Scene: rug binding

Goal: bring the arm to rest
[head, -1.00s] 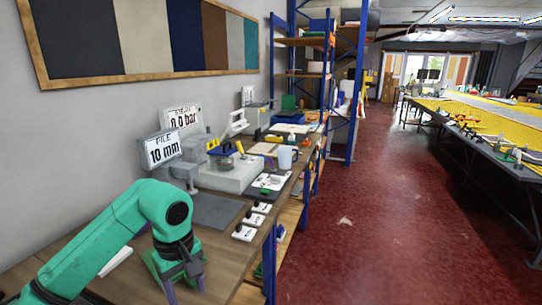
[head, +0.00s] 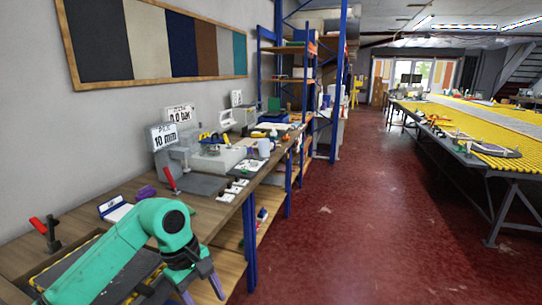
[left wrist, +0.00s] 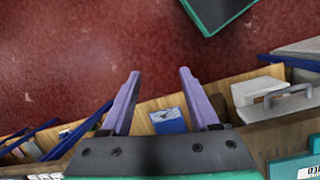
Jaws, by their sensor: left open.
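My left arm is green and comes in from the lower left of the head view, over the near end of the wooden bench (head: 219,212). My left gripper (head: 203,294) hangs at its end, pointing down near the bench's front edge. In the left wrist view the two purple fingers (left wrist: 157,100) stand wide apart with nothing held between them. A blue box (left wrist: 168,121) shows beyond and between the fingers, apart from them. My right gripper is in neither view.
A red-handled clamp (head: 46,232) stands at the near left. Blue shelving (head: 335,90) rises beyond. The red floor (head: 340,230) is clear up to the yellow-topped table (head: 500,140) at right.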

